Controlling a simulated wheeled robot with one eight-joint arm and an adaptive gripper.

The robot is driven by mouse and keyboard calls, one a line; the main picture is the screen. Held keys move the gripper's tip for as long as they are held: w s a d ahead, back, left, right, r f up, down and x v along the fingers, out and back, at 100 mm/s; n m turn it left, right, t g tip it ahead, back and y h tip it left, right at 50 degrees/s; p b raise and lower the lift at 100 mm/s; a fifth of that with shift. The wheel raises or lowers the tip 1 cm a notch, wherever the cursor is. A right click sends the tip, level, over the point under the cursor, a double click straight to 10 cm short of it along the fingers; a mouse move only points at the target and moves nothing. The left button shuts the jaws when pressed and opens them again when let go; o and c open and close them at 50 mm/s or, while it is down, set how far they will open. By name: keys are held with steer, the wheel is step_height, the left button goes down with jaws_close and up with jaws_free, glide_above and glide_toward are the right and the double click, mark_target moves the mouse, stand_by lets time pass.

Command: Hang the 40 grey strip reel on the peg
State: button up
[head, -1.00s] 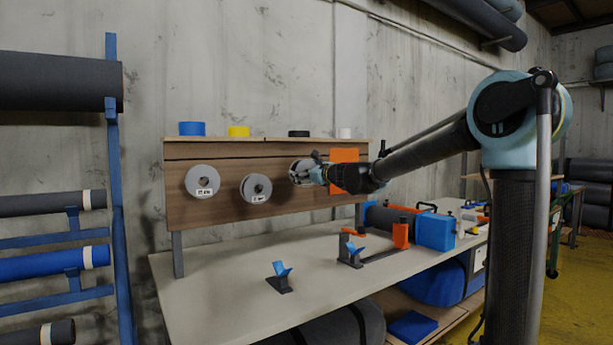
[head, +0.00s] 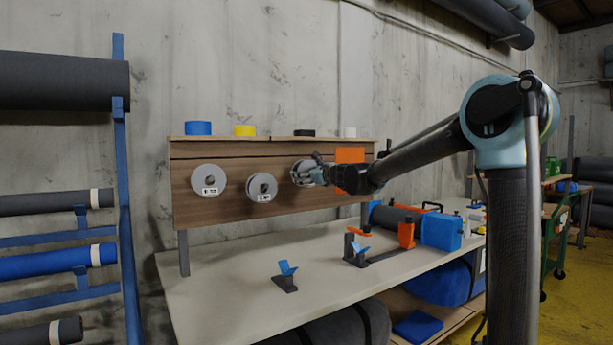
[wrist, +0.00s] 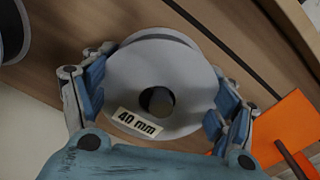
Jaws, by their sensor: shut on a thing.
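The grey strip reel (wrist: 150,75), labelled "40 mm", fills the middle of the wrist view, its flat face toward the camera. My gripper (wrist: 160,105) is shut on the reel, one blue-padded finger on each side of its rim. In the head view my gripper (head: 318,173) is at the wooden board, with the reel (head: 299,172) against or just in front of it. A dark round centre shows in the reel's hole. Whether a peg passes through it, I cannot tell.
Two other grey reels hang on the wooden board (head: 227,212) to the left, one (head: 208,181) higher and one (head: 261,187) nearer. An orange panel (head: 350,155) is just right of my gripper. A blue-topped stand (head: 286,277) is on the bench below.

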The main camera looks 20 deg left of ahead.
stand_by(0.3)
steer(key=o, duration=1.4)
steer(key=shift+c, duration=0.2)
steer(key=v, duration=1.2)
steer(key=s+d+f+n+g+h, duration=0.4)
steer(key=s+d+f+n, duration=0.7)
steer(key=s+d+f, duration=0.6)
steer(key=s+d+f+n+g+h, duration=0.5)
steer(key=s+d+f+n+h, duration=0.4)
steer(key=s+d+f, duration=0.9)
steer(key=d+f+n, duration=0.1)
steer(key=d+f, duration=0.4)
steer(key=d, duration=0.3)
steer(key=shift+s+d+n+h, duration=0.2)
steer(key=shift+d+n+h, duration=0.1)
steer(key=shift+d+n, duration=0.1)
